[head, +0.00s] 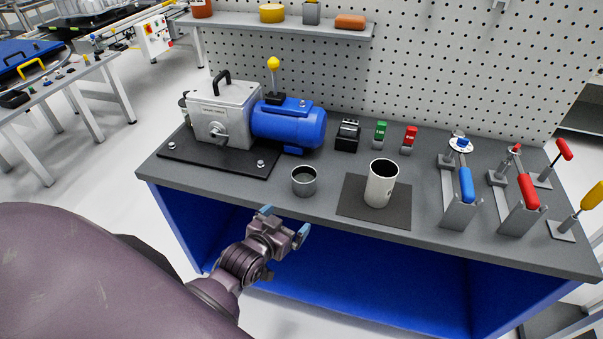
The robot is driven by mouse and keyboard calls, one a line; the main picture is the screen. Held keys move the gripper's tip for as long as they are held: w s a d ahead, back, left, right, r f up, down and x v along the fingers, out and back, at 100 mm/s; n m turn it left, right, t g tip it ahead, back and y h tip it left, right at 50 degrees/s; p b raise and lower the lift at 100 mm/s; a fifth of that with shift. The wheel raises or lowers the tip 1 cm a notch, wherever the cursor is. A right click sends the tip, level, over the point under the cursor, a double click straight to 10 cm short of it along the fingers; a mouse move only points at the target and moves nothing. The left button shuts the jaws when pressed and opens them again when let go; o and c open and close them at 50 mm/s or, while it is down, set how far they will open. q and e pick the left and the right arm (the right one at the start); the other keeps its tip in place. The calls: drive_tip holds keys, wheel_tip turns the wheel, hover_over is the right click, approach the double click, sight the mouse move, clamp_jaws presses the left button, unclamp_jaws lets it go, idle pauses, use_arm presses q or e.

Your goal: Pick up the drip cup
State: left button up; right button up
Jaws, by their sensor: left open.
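The drip cup (304,181) is a short grey metal cup, open at the top. It stands upright on the dark grey bench top near the front edge, left of the middle. My left gripper (285,222) is in front of the bench, just below and to the left of the cup in the picture. Its two blue-grey fingertips are spread apart, with nothing between them. It does not touch the cup. My right gripper is not in view.
A blue motor (289,126) with a grey gearbox (226,112) stands on a black plate (203,155) behind left. A taller whitish cylinder (381,185) stands on a dark mat (349,205) to the right. Clamps with blue (466,185) and red (529,191) handles stand farther right.

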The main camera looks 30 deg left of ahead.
sight(299, 187)
use_arm(q)
drive_tip(key=shift+n+t+y, duration=0.3)
drive_tip(key=shift+n+t, duration=0.2)
drive_tip(key=shift+t, duration=0.1)
drive_tip(key=w, duration=0.2)
drive_tip(key=w+a+r, duration=0.1)
drive_tip(key=w, duration=0.1)
drive_tip(key=w+a, duration=0.1)
drive_tip(key=w, duration=0.2)
drive_tip(key=shift+a+r, duration=0.15)
drive_tip(key=shift+r, duration=0.05)
drive_tip(key=shift+w+a+f, duration=0.1)
drive_tip(key=shift+w+f, duration=0.05)
drive_tip(key=shift+w, duration=0.45)
drive_tip(key=x, duration=0.3)
drive_tip(key=shift+w+f, duration=0.1)
drive_tip(key=shift+f, duration=0.1)
drive_tip(key=shift+w+a+f, duration=0.1)
drive_tip(key=shift+w+f, duration=0.05)
drive_tip(key=shift+w, duration=0.45)
drive_tip(key=shift+c, duration=1.1)
drive_tip(key=c, duration=0.9)
drive_tip(key=shift+o, duration=0.2)
drive_tip(key=shift+r, duration=0.5)
wheel_tip(299, 187, up, 19)
drive_tip(key=p, duration=0.2)
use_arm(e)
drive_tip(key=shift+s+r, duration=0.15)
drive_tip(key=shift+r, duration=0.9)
